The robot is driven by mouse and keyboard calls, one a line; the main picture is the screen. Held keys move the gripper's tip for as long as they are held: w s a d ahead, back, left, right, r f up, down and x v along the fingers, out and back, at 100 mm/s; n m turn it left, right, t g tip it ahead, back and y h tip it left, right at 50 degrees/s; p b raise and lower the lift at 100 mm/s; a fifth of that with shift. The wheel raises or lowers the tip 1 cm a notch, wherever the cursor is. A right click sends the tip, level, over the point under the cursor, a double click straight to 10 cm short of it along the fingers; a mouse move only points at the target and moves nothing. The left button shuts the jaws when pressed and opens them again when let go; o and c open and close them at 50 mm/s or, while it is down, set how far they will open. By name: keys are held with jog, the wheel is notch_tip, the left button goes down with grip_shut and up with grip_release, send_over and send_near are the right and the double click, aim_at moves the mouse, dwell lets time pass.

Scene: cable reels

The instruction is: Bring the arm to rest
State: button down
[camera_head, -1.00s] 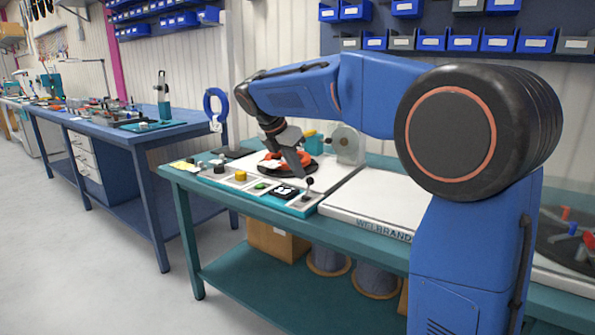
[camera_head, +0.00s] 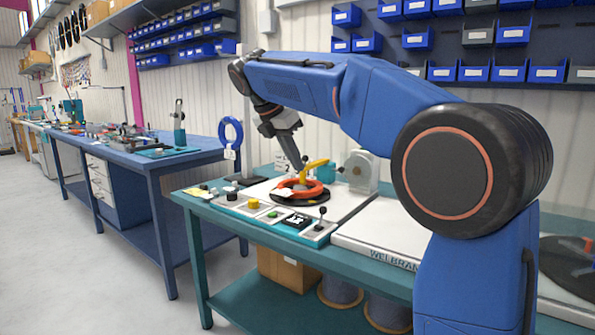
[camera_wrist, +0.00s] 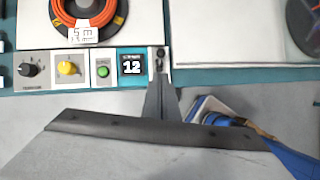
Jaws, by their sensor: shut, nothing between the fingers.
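My gripper (camera_head: 301,168) hangs from the raised wrist, pointing down above the teal workbench (camera_head: 215,222). Its fingers are shut and empty. In the wrist view the closed fingers (camera_wrist: 161,98) show as a narrow grey wedge, just in front of the control panel. In the wrist view the coil (camera_wrist: 62,22) carries a white label reading "5 m".
A grey spool unit (camera_head: 362,172) is behind the coil. A blue bench (camera_head: 150,165) stands left, and wall bins (camera_head: 473,73) are behind.

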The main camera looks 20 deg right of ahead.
dwell(0.3)
jog(key=s+d+f+m+y, duration=0.1)
jog(key=s+d+f+m, duration=0.1)
jog(key=s+f+m, duration=0.3)
jog(key=s+d+f+m+t+y, duration=0.1)
jog(key=s+d+f+m, duration=0.15)
jog(key=s, duration=0.55)
jog(key=s+d+f+m+y, duration=0.1)
jog(key=s+d+f+m, duration=0.1)
jog(key=s+f+m, duration=0.3)
jog(key=s+f+m+t+y, duration=0.1)
jog(key=s+f+m+y, duration=0.1)
jog(key=s+f+m, duration=0.9)
jog(key=s+f, duration=0.6)
jog(key=s, duration=0.1)
jog(key=shift+s+d+t, duration=0.35)
jog(key=shift+d+t, duration=0.05)
